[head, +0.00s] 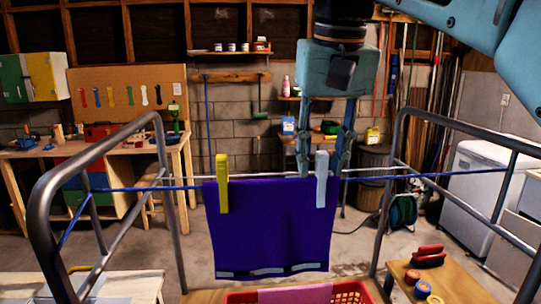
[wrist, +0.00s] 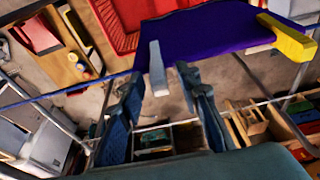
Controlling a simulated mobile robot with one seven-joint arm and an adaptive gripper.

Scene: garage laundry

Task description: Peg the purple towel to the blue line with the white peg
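The purple towel (head: 270,225) hangs over the blue line (head: 130,188). It also shows in the wrist view (wrist: 205,30). A yellow peg (head: 222,185) sits upright on the towel's top left corner. The white peg (head: 321,180) stands upright on the towel's top right corner, across the line; it also shows in the wrist view (wrist: 158,70). My gripper (head: 321,168) points down at the line around the white peg, one finger on each side. In the wrist view my gripper (wrist: 160,82) is open, with its fingertips apart and gaps beside the peg.
The metal rack frame (head: 160,150) rises on both sides of the line. A red basket (head: 350,290) with pink cloth stands below the towel. A wooden table (head: 455,280) with a red brush and small round items is at the right. The line is clear either side of the towel.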

